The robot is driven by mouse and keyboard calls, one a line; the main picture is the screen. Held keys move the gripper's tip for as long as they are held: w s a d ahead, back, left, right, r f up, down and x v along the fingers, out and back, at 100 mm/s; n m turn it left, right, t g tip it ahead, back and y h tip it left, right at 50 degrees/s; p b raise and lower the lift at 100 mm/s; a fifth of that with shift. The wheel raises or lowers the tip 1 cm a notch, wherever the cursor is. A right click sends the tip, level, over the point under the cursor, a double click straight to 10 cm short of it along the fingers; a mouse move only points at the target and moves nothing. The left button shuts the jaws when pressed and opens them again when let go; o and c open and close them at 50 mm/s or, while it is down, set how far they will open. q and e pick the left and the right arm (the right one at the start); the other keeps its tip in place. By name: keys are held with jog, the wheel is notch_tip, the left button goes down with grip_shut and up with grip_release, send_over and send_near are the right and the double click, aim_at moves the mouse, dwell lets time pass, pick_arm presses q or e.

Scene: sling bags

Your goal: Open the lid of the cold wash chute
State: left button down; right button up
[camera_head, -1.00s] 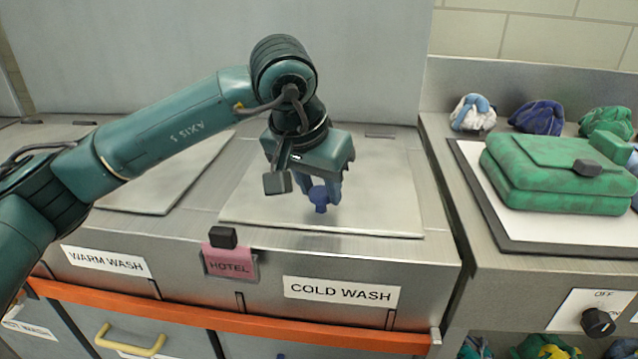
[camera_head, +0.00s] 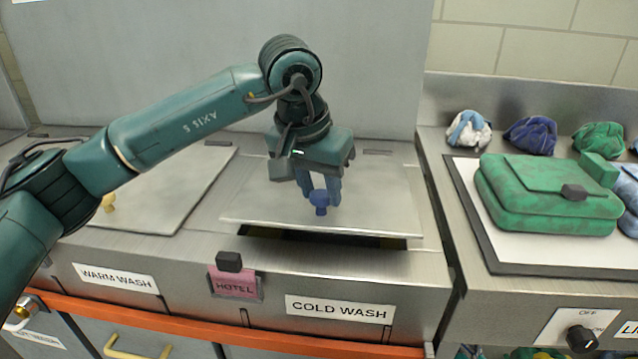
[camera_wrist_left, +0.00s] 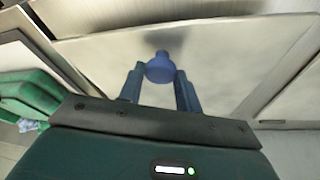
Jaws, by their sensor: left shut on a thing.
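The cold wash lid (camera_head: 270,208) is a pale metal plate in the head view, above the white COLD WASH label (camera_head: 339,309). Its front edge is raised, and a dark gap (camera_head: 330,238) shows beneath it. My left gripper (camera_head: 320,197) is shut on the lid's blue knob (camera_head: 320,204). In the left wrist view, the blue knob (camera_wrist_left: 160,67) sits between the two fingers of the left gripper (camera_wrist_left: 160,80), with the lid (camera_wrist_left: 225,60) around it. My right gripper is not in view.
The warm wash lid (camera_head: 165,195) with a yellow knob (camera_head: 108,203) lies flat at left. A pink HOTEL card (camera_head: 236,285) stands on the front. At right, a green bag (camera_head: 545,195) rests on a white-topped board, with several cloth bundles (camera_head: 531,136) behind.

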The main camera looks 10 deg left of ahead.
pick_arm(q)
jog(key=r, duration=0.1)
jog(key=r+p, duration=0.1)
jog(key=shift+w+r+g+p, duration=0.3)
jog(key=shift+r+p, duration=0.05)
jog(key=shift+r, duration=0.05)
jog(key=w+r+g+p, duration=0.5)
jog(key=r+p, duration=0.5)
jog(key=p, duration=0.8)
jog(key=shift+w, duration=1.1)
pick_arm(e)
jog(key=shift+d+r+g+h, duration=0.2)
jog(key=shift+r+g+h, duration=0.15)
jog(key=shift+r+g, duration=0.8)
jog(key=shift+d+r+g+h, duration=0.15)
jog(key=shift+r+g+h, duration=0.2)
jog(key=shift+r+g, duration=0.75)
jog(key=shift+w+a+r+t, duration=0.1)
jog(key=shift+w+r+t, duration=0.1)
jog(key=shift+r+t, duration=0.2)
